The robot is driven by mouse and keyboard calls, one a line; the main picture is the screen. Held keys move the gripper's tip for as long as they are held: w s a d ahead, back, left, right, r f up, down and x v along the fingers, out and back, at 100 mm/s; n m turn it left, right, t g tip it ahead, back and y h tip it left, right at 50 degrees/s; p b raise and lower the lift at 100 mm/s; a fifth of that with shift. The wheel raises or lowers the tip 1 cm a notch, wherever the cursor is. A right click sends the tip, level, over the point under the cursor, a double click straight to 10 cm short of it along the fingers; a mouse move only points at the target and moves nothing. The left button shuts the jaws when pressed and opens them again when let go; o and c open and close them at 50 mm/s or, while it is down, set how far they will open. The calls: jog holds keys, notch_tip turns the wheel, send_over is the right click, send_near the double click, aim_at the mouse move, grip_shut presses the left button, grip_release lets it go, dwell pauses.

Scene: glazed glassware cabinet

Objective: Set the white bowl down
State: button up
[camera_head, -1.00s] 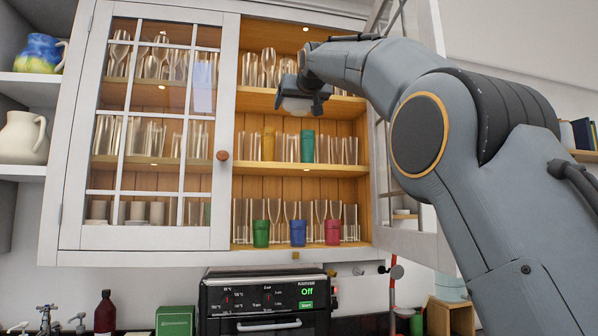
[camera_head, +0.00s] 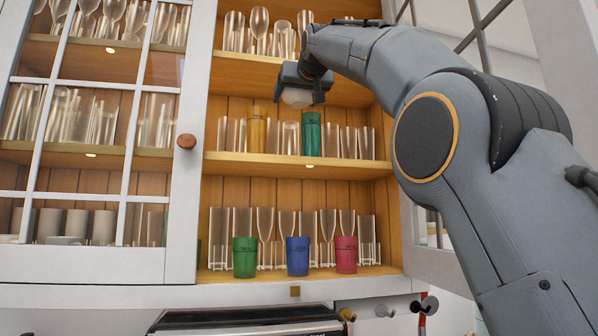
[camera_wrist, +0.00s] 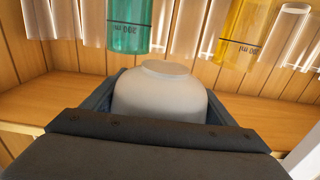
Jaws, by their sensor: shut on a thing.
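The white bowl (camera_head: 297,97) is held in my gripper (camera_head: 303,88), in front of the open cabinet and above the level of the middle shelf (camera_head: 225,158). In the wrist view the white bowl (camera_wrist: 165,92) fills the space between the dark jaws, its foot ring facing away from the camera toward the glassware. The gripper is shut on it. Part of the bowl is hidden by the gripper body. In the head view the bowl appears apart from the shelf.
On the middle shelf stand a yellow cup (camera_head: 258,128), a teal cup (camera_head: 311,134) and clear glasses. Below, a green cup (camera_head: 244,257), a blue cup (camera_head: 297,256) and a red cup (camera_head: 346,254) stand before more glasses. The left glazed door (camera_head: 90,140) is shut; the right one stands open.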

jog(key=shift+w+d+r, duration=0.1)
jog(key=shift+w+r, duration=0.05)
jog(key=shift+w, duration=0.15)
jog(key=w+d+p, duration=0.7)
jog(key=w+d, duration=0.3)
jog(key=d, duration=0.5)
jog(key=shift+a+f+b, duration=0.1)
jog(key=shift+f+b, duration=2.3)
jog(key=shift+f, duration=3.6)
jog(key=shift+s, duration=0.1)
jog(key=shift+f+b, duration=0.6)
jog(key=shift+b, duration=0.3)
jog(key=o, duration=1.2)
jog(key=shift+o, duration=0.2)
jog(key=shift+r, duration=0.15)
